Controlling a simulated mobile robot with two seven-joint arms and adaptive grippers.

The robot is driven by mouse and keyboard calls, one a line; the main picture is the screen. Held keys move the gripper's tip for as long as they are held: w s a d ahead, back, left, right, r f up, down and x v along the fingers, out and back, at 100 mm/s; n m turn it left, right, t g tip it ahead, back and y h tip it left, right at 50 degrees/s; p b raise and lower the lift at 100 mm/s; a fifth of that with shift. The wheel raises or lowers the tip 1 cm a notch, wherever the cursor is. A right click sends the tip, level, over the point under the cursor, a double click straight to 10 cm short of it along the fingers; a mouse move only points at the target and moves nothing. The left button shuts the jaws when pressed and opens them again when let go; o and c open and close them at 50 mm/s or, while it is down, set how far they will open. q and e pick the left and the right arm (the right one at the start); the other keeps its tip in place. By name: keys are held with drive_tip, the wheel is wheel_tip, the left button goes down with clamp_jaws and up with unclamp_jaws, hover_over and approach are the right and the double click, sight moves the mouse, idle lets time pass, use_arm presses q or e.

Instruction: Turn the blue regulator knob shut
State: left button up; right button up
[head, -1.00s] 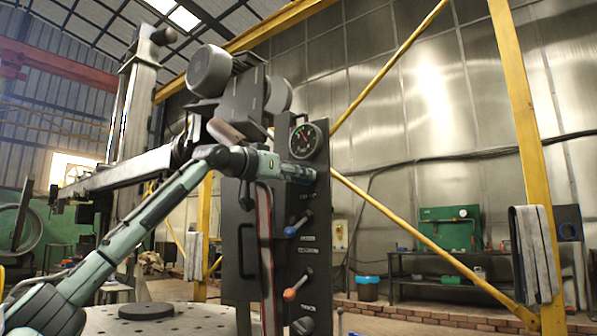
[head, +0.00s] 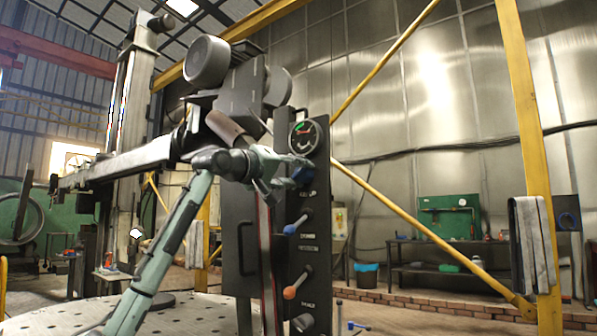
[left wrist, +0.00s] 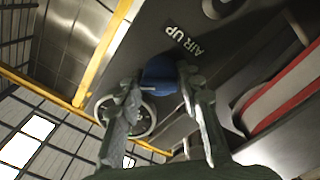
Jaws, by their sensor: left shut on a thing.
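The blue regulator knob (head: 303,175) sits on the dark control panel (head: 316,232), just below the round pressure gauge (head: 304,138). My left gripper (head: 290,172) reaches it from the left. In the left wrist view the knob (left wrist: 160,76) is between the two fingers of the gripper (left wrist: 158,84), which are shut on it. Part of the knob is hidden by the fingers. The label "AIR UP" (left wrist: 184,40) is beside it, and the gauge (left wrist: 143,118) shows partly behind a finger.
Below the knob, the panel carries a blue-tipped lever (head: 291,229), an orange-tipped lever (head: 290,293) and a grey knob (head: 303,322). A red-edged grey strip (head: 266,245) runs down beside the panel's left. A yellow post (head: 524,110) stands at the right.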

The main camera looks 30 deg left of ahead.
use_arm(q)
drive_tip(key=n+p, duration=0.1)
drive_tip(key=n, duration=0.3)
drive_tip(key=shift+n, duration=0.4)
drive_tip(key=n+p, duration=0.1)
drive_tip(key=n, duration=0.3)
drive_tip(key=shift+d+y, duration=0.1)
drive_tip(key=shift+y, duration=0.3)
drive_tip(key=shift+f+n+p, duration=0.15)
drive_tip(key=shift+n+p, duration=0.3)
drive_tip(key=shift+n, duration=0.75)
use_arm(e)
drive_tip(key=a+x, duration=0.1)
drive_tip(key=x, duration=0.6)
drive_tip(key=shift+s+a+f, duration=0.2)
drive_tip(key=shift+f, duration=0.15)
use_arm(q)
drive_tip(key=o, duration=1.1)
drive_tip(key=shift+o, duration=0.2)
use_arm(e)
drive_tip(key=shift+w+a, duration=0.1)
